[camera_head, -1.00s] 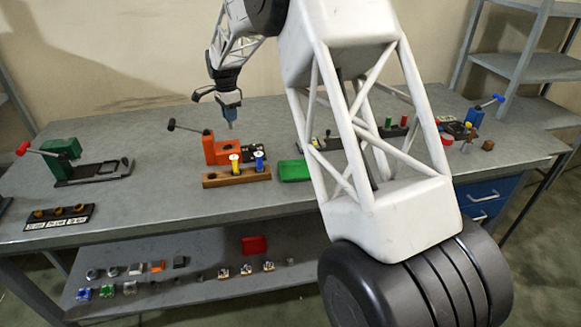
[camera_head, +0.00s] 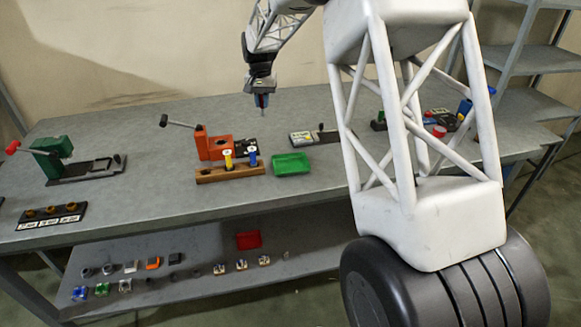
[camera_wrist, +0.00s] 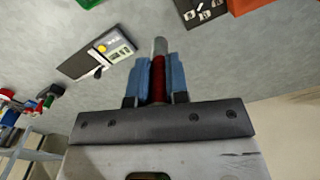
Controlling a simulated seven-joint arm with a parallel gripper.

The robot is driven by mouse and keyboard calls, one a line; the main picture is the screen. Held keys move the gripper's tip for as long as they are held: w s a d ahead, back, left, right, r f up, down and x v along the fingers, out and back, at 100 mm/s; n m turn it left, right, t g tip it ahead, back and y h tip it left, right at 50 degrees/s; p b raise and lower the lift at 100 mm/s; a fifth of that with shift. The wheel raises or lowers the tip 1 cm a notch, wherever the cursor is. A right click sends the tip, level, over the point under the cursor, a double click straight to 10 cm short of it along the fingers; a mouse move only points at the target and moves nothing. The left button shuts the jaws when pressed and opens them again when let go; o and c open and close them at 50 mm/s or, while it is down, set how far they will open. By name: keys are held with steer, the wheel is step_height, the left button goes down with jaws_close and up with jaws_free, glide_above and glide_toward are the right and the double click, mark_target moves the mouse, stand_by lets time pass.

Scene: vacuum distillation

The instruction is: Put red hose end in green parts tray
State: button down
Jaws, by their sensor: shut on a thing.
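My gripper (camera_head: 262,104) hangs above the bench, behind and a little left of the green parts tray in the head view. In the wrist view its blue fingers (camera_wrist: 158,78) are shut on the red hose end (camera_wrist: 158,72), a dark red piece with a grey tip pointing away from the gripper. The hose end is too small to make out clearly in the head view. The green parts tray (camera_head: 291,164) lies on the bench and looks empty. Its edge shows at the top left of the wrist view (camera_wrist: 87,3).
An orange press (camera_head: 215,146) and a wooden rack (camera_head: 230,173) with yellow and blue pieces stand left of the tray. A grey device (camera_head: 313,137) lies behind it. A green press (camera_head: 52,152) is farther left. My arm hides part of the bench's right side.

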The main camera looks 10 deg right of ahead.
steer(key=s+d+f+m, duration=0.2)
steer(key=s+f+m, duration=0.1)
steer(key=s, duration=0.6)
steer(key=s+d+f+m, duration=0.2)
steer(key=s+m, duration=0.3)
steer(key=s, duration=0.3)
steer(key=s+d+f+m, duration=0.2)
steer(key=s+f+m, duration=0.2)
steer(key=s, duration=0.5)
steer(key=shift+s+d+f, duration=0.25)
steer(key=shift+s+f, duration=0.1)
steer(key=shift+f, duration=0.05)
steer(key=shift+w, duration=0.15)
glide_above(291, 166)
steer(key=shift+a+f, duration=0.1)
steer(key=shift+f, duration=0.65)
steer(key=shift+f, duration=0.1)
steer(key=shift+f, duration=1.65)
steer(key=shift+f, duration=0.15)
